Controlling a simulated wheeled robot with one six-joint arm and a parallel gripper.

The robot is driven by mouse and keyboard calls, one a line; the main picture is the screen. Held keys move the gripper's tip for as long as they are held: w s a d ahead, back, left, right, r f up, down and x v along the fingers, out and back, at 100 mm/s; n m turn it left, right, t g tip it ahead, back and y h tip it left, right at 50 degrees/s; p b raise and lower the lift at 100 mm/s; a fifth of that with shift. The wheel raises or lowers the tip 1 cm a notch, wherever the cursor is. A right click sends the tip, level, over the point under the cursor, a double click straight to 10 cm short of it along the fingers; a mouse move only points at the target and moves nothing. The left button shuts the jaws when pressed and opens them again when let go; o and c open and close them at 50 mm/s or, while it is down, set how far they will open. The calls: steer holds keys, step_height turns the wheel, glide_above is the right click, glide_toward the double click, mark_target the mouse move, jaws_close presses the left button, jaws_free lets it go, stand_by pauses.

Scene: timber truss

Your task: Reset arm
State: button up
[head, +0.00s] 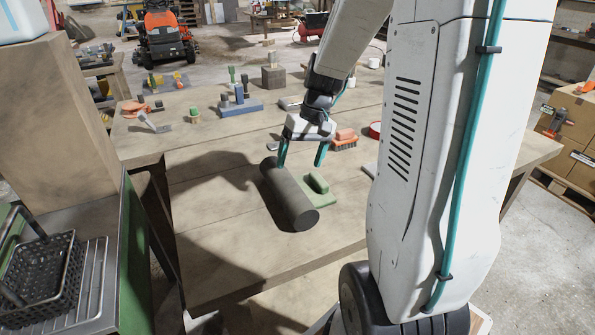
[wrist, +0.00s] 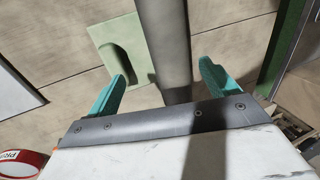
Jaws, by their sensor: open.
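My gripper (head: 301,160) hangs over the worktable (head: 215,170) with its two teal fingers pointing down and apart. A dark grey cylinder (head: 290,195) lies on its side on the table at the fingertips. In the wrist view the cylinder (wrist: 166,40) runs between the spread fingers of my gripper (wrist: 163,74). I cannot tell whether a finger touches it. A green float with a raised handle (head: 318,185) lies just right of the cylinder; it also shows in the wrist view (wrist: 105,38).
An orange-bristled brush (head: 344,140) and a red tape roll (head: 375,130) lie behind my gripper. A blue block with pegs (head: 240,107) and other small tools stand farther back. A black basket (head: 45,268) is at lower left. The table's front left is clear.

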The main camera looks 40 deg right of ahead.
steer(key=shift+s+d+r, duration=0.1)
steer(key=shift+d+r, duration=0.1)
steer(key=shift+r, duration=0.5)
steer(key=s+a+r+n+h, duration=0.1)
steer(key=s+a+r, duration=0.4)
steer(key=s+a, duration=0.3)
steer(key=s+a+r+n+h, duration=0.2)
steer(key=s+a+r, duration=0.2)
steer(key=s+a, duration=0.5)
steer(key=shift+s+r+t, duration=0.3)
steer(key=shift+s+r, duration=0.05)
steer(key=shift+s, duration=0.4)
steer(key=shift+c, duration=0.4)
stand_by(2.0)
